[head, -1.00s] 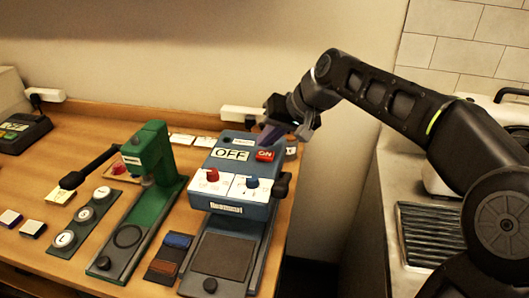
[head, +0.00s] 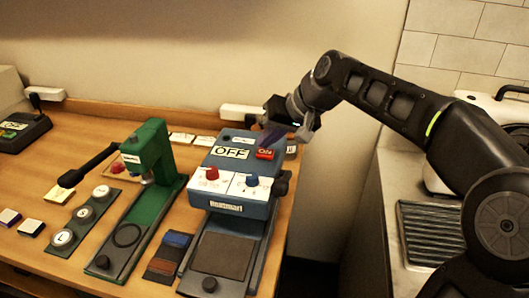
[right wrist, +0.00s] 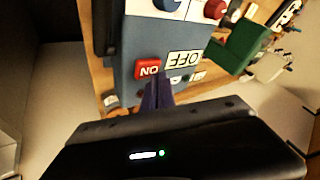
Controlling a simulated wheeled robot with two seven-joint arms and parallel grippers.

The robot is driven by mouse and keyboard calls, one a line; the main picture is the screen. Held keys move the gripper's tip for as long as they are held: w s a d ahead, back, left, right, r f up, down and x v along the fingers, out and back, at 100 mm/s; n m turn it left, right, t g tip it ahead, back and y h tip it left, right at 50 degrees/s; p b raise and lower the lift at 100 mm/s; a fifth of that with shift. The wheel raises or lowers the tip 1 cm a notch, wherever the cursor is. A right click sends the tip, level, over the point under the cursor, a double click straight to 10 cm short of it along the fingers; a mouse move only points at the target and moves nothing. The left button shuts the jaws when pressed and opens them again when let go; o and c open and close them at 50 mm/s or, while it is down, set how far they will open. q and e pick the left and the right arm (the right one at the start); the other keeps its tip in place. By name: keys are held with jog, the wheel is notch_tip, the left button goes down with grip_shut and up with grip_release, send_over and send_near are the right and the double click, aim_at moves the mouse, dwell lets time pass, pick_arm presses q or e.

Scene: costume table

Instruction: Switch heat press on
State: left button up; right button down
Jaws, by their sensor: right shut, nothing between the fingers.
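The blue press machine (head: 240,207) stands on the table with a flat dark plate (head: 223,256) at its front. Its top panel has a white OFF label (head: 230,152) beside a red ON switch (head: 265,154). The ON switch (right wrist: 148,69) and OFF label (right wrist: 183,60) also show in the right wrist view. My right gripper (head: 272,138) is shut and empty, its purple fingers pointing down just behind the ON switch. The fingers (right wrist: 156,94) appear very close to the switch; I cannot tell whether they touch. My left gripper is out of view.
A red knob (head: 212,174) and a blue knob (head: 252,180) sit on the panel's front. A green press (head: 150,150) with a black lever stands to the left. A white socket strip (head: 243,111) is on the wall behind. A counter lies to the right past a gap.

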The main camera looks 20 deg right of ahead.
aim_at(267, 152)
jog(key=shift+f+b, duration=0.4)
jog(key=shift+f, duration=0.1)
dwell(0.7)
jog(key=shift+r+p, duration=0.8)
jog(key=shift+r, duration=0.2)
notch_tip(267, 152, up, 6)
jog(key=p, duration=0.4)
jog(key=shift+p, duration=0.4)
